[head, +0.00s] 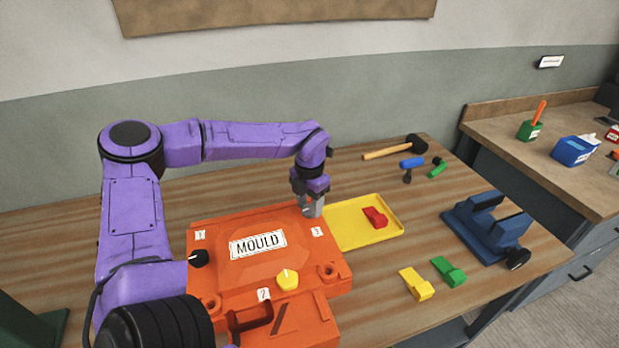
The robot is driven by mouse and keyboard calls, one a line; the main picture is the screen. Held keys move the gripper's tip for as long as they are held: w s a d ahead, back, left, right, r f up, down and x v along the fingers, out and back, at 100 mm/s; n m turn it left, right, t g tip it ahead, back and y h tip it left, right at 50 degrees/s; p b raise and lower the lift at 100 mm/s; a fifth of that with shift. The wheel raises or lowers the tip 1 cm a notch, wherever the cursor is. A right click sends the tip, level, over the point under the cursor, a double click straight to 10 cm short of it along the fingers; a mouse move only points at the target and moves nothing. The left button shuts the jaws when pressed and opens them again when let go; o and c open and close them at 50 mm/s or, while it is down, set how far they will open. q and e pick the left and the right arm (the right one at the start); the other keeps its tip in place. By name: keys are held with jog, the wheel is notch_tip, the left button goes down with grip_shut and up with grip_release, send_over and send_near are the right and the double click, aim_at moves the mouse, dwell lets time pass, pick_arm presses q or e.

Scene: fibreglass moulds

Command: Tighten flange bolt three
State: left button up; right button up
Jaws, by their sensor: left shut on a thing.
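The orange mould (215,232) lies on the wooden table, with a MOULD plate on top and labels 1, 2 and 3. My left gripper (312,212) points down at its back right corner, just behind label 3 (317,232). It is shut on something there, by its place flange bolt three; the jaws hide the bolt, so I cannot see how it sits. A black knob-headed bolt (199,258) is near label 1. A yellow knob-headed bolt (288,280) is near label 2. My right gripper is out of view.
A yellow tray (350,237) with a red block (375,217) lies right of the mould. Yellow (416,284) and green (449,271) blocks, a blue vise (487,228), a mallet (395,148) and a blue-handled tool (411,163) lie farther right. The table's back left is clear.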

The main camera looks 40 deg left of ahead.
aim_at(310, 207)
pick_arm(q)
jog(key=shift+w+r+m, duration=0.15)
jog(key=shift+r+m, duration=0.05)
jog(key=shift+m, duration=0.1)
jog(key=o, duration=1)
jog(key=shift+o, duration=0.3)
jog(key=shift+f, duration=0.1)
notch_tip(310, 207, up, 11)
jog(key=b, duration=0.1)
jog(key=shift+f+b, duration=0.2)
jog(key=shift+b, duration=0.15)
jog(key=shift+f, duration=0.1)
